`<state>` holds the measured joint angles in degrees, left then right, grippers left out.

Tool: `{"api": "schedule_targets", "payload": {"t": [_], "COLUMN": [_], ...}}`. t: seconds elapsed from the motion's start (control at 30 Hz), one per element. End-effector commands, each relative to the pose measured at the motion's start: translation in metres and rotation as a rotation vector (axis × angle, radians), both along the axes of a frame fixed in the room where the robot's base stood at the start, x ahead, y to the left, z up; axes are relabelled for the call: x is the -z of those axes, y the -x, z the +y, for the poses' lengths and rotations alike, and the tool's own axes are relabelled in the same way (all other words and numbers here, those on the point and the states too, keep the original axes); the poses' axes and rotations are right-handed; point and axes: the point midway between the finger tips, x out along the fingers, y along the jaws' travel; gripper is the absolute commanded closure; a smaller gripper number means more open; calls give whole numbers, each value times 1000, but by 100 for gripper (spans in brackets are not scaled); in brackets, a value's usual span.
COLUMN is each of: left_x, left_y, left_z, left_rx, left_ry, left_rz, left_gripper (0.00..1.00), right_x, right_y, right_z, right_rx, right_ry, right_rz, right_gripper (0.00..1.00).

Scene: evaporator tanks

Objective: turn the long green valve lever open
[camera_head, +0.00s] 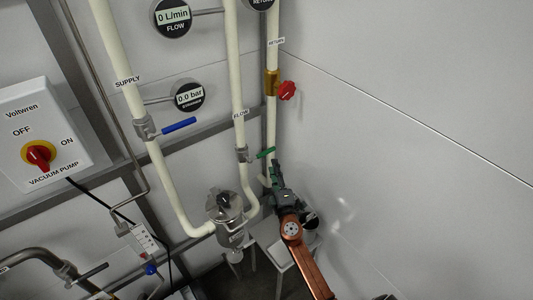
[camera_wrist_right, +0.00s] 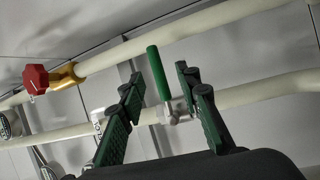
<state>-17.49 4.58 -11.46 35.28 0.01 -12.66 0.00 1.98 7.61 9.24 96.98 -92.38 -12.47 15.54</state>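The long green valve lever (camera_head: 265,153) is on a metal valve (camera_head: 242,154) on the FLOW pipe and points right from it. In the right wrist view the green lever (camera_wrist_right: 158,72) stands up from its valve (camera_wrist_right: 176,113), between the two finger lines of my right gripper (camera_wrist_right: 160,73). The fingers are spread, with a visible gap on each side of the lever. In the head view my right gripper (camera_head: 275,169) is just below the lever's free end. I cannot tell whether the fingers reach its depth. My left gripper is not in view.
A blue lever (camera_head: 180,125) is on the SUPPLY pipe (camera_head: 126,88). A red knob (camera_head: 287,90) sits on the brass valve of the RETURN pipe, above my right gripper. A metal filter housing (camera_head: 228,212) hangs lower left. The grey wall (camera_head: 420,130) at right is bare.

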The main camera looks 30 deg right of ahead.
Motion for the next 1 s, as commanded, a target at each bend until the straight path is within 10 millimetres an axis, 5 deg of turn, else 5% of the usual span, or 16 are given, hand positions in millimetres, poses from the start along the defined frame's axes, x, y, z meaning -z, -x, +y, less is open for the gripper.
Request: {"api": "schedule_targets", "payload": {"t": [0.17, 0.6, 1.0], "left_x": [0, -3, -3], "left_y": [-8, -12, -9], "left_z": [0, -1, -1], "left_rx": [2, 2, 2], "left_ry": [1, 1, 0], "left_rz": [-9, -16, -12], "left_gripper": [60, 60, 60], "right_x": [-10, -20, -21], "right_y": [-16, -73, -81], "right_z": [7, -13, -16], "right_rx": [-22, -20, -21], "right_ry": [55, 56, 54], "right_rz": [0, 1, 1], "right_gripper": [69, 69, 69]}}
